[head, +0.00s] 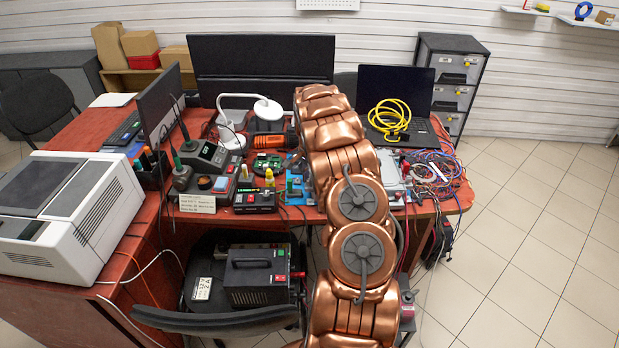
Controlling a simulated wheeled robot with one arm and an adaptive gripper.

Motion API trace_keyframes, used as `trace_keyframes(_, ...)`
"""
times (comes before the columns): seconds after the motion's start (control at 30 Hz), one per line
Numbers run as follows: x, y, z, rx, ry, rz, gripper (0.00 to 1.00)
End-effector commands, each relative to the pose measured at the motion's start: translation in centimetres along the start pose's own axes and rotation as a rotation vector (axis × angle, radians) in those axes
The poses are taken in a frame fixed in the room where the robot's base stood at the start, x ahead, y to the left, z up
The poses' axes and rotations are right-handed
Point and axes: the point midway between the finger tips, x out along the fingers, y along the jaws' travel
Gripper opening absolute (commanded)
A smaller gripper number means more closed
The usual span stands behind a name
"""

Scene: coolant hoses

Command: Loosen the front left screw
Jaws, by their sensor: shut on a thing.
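My copper-coloured arm rises from the bottom and reaches over the desk, and its far end hides what lies beyond it. My gripper is not visible, so I cannot see what it holds. The front left screw cannot be made out. An orange and black tool (270,140) shows just left of the arm; I cannot tell whether it lies on the desk or is held. A light grey metal unit (392,178) sits right of the arm, partly hidden by it.
Left of the arm are a green circuit board (267,164), a soldering station (204,155) and a white lamp (232,133). Right are a laptop with a yellow cable coil (390,120) and tangled wires (437,175). A chair (215,321) stands in front.

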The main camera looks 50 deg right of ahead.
Motion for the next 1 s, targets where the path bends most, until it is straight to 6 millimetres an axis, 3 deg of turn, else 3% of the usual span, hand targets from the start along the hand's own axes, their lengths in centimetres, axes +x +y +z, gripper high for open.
trace_keyframes(0.47, 0.41, -0.17, 0.05, -0.133, 0.002, -0.003, 0.0)
trace_keyframes(1.0, 0.44, -0.21, 0.06, -0.623, 0.003, -0.002, 0.0)
